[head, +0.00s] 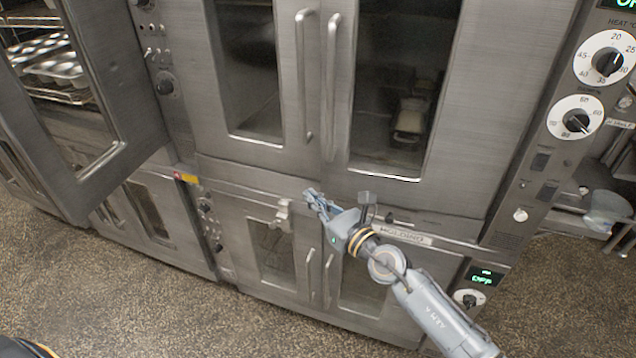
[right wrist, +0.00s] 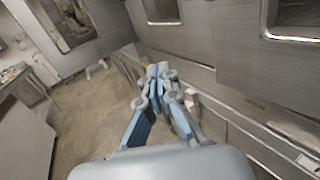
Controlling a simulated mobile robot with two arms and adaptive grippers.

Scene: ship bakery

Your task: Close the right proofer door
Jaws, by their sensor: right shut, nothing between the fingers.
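The right proofer door (head: 478,95) is a steel panel with a dark window and a long vertical handle (head: 331,90). It looks flush with the left proofer door (head: 222,75), whose handle (head: 304,80) stands beside it. A pale item shows dimly behind the right door's window. My right gripper (head: 316,203) is shut and empty, in front of the unit near the lower edge of the upper doors, below the handles. In the right wrist view its fingers (right wrist: 158,72) are together, with steel fronts behind and to the right. My left gripper is not in view.
At the left, another steel door (head: 100,75) stands open before racks of muffin trays (head: 55,68). Lower cabinet doors (head: 268,250) look shut. A control panel with dials (head: 606,62) is at the right. Speckled floor (head: 165,300) is clear in front.

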